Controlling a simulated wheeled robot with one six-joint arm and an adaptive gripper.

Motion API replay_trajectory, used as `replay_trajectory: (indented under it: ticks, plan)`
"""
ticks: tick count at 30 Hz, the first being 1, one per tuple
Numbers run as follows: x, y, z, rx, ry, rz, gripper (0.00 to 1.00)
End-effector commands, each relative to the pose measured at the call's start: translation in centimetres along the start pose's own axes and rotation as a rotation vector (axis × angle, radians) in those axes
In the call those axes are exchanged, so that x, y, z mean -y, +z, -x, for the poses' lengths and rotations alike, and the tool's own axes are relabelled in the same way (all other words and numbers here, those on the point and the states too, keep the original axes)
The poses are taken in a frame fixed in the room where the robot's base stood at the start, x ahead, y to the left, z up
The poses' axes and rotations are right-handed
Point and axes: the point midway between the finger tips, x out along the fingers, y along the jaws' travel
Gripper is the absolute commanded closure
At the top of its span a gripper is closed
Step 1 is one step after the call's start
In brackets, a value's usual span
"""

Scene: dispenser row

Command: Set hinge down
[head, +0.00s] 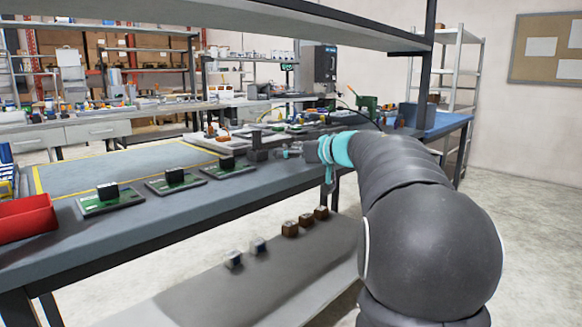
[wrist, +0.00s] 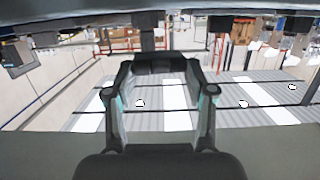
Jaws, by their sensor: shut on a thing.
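My gripper (head: 288,153) reaches leftward from my arm at the near edge of the workbench, beside the row of green boards. In the wrist view my gripper (wrist: 160,66) has its two fingers bent inward onto something dark between the tips. I take this for the hinge, but its shape is hard to make out there. In the head view a small dark grey piece (head: 258,154) is at the fingertip end; I cannot tell whether it is held or stands on the bench.
Three green boards with black blocks, the nearest at left (head: 110,201), line the workbench (head: 150,225). A red bin (head: 27,218) is at the far left. Small blocks (head: 290,229) sit on the lower shelf. A shelf beam (head: 300,18) crosses overhead.

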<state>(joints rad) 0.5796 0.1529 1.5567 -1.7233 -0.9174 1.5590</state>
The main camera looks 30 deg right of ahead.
Motion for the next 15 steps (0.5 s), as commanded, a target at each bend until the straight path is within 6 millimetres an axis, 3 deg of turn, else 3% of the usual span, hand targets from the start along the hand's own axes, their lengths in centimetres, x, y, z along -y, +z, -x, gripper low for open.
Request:
replay_trajectory:
  ticks: [8, 15]
  plan:
    - [0.0, 3.5, -0.7, 0.001, 0.001, -0.003, 0.8]
    - [-0.1, 3.8, -0.8, 0.0, 0.001, 0.0, 0.8]
